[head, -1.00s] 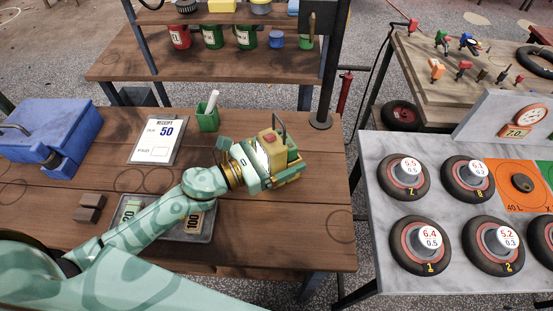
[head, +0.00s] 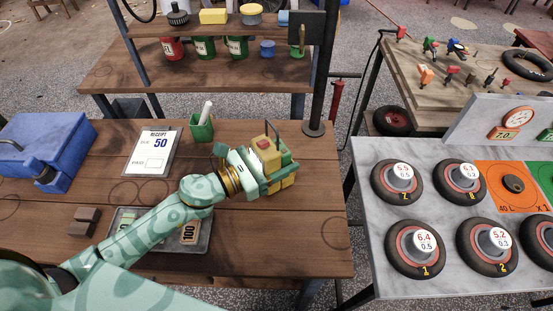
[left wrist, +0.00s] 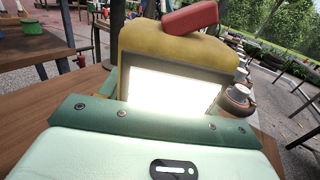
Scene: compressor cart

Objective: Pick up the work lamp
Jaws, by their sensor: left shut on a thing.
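The work lamp (head: 286,178) is a yellow block with green parts, a red button on top and a dark thin handle. It is over the right part of the wooden table, near its right edge. My left gripper (head: 258,174) is shut on it, with green jaws against its body. In the left wrist view the lamp (left wrist: 180,45) faces the camera with a bright lit panel above my gripper's green jaw (left wrist: 150,120). Whether its base touches the table is hidden. My right gripper is out of view.
On the wooden table (head: 300,240) are a green cup (head: 201,128), a receipt clipboard (head: 153,152), a blue case (head: 45,150), dark blocks (head: 84,222) and a money tray (head: 206,240). A black post (head: 316,105) rises behind the lamp. A grey-topped table (head: 365,205) holds wheels at right.

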